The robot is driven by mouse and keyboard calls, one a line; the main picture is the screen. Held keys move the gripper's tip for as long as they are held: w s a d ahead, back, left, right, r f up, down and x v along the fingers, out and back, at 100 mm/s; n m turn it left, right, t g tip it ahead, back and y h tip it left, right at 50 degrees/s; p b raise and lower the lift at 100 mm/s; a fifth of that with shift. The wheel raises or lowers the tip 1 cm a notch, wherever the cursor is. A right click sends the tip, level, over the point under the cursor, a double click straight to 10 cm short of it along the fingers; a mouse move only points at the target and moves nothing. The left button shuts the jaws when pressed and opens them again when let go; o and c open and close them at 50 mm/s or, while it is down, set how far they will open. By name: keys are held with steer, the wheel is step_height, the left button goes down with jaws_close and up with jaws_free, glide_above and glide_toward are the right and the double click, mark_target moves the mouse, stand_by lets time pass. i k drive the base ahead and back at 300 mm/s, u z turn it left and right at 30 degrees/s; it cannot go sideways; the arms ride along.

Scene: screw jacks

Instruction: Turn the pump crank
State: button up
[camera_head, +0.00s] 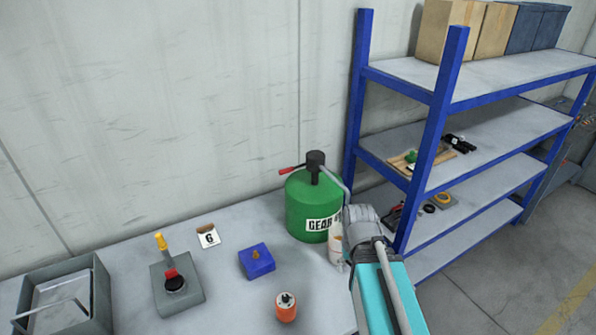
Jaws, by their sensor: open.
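A green drum pump (312,207) labelled GEAR stands on the grey bench near the wall, and part of the label is covered. A dark pump head (316,160) sits on its top. The crank handle (291,169) has a red grip and points left. A grey spout curves down on the right side. My gripper (360,217), at the grey end of my arm, is in front of the drum's right side, apart from the crank. Its fingers cannot be made out.
A white container (336,246) is partly hidden beside the drum. Blue shelving (440,110) rises at right.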

mark_target(284, 171)
steer(key=z, duration=0.15)
steer(key=k, duration=0.95)
steer(key=u, duration=0.7)
steer(key=i, duration=1)
